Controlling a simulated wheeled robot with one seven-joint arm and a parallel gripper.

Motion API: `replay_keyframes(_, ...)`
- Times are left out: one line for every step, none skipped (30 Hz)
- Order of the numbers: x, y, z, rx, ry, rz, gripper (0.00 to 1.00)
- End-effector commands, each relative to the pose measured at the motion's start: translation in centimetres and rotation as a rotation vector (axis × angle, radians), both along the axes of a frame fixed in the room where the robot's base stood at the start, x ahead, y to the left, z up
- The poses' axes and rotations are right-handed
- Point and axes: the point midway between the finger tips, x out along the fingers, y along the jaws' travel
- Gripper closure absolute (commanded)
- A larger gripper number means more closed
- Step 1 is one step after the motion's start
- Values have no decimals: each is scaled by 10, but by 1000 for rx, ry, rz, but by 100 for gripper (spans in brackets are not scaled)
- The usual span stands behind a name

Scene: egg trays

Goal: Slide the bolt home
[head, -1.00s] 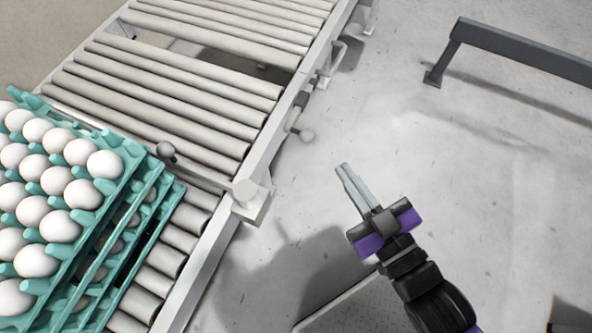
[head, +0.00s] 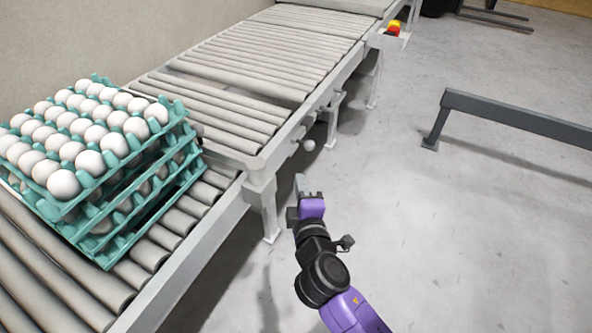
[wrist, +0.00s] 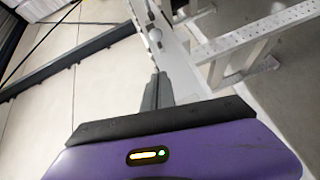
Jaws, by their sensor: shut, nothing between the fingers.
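The bolt, with a pale ball knob (head: 309,145), is on the outer side of the conveyor's side rail, near the gap between roller sections. The knob also shows in the wrist view (wrist: 155,35), beyond my fingertips. My gripper (head: 300,182) is shut and empty, below and just short of the knob in the head view, apart from it as far as I can tell. In the wrist view its fingers (wrist: 157,88) lie together and point toward the rail. How far the bolt is drawn is too small to tell.
Stacked teal egg trays (head: 107,258) full of white eggs stand on the near rollers at the left. Conveyor legs (head: 270,225) stand left of my gripper. A grey floor barrier (head: 520,118) is at the right; the floor between is clear.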

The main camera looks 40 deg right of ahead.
Motion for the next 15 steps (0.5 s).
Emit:
replay_keyframes(-2, -3, 0, -13, 12, -13, 100)
replay_keyframes(-3, -4, -1, -17, 18, -15, 100)
replay_keyframes(-3, -4, -1, -19, 22, -16, 100)
replay_keyframes(-3, -4, -1, -20, 23, -15, 100)
replay_keyframes(-3, -4, -1, -21, 23, -14, 100)
replay_keyframes(-3, -4, -1, -21, 23, -14, 100)
replay_keyframes(-3, -3, -1, -20, 22, -14, 100)
replay_keyframes(-3, -3, -1, -20, 22, -14, 100)
replay_keyframes(-3, -3, -1, -18, 22, -13, 100)
replay_keyframes(-3, -3, -1, -18, 22, -13, 100)
replay_keyframes(-3, -3, -1, -18, 22, -13, 100)
replay_keyframes(-3, -4, -1, -18, 22, -13, 100)
replay_keyframes(-2, -4, -1, -18, 22, -13, 100)
replay_keyframes(-1, -5, -1, -18, 21, -14, 100)
replay_keyframes(1, -6, -2, -18, 22, -14, 100)
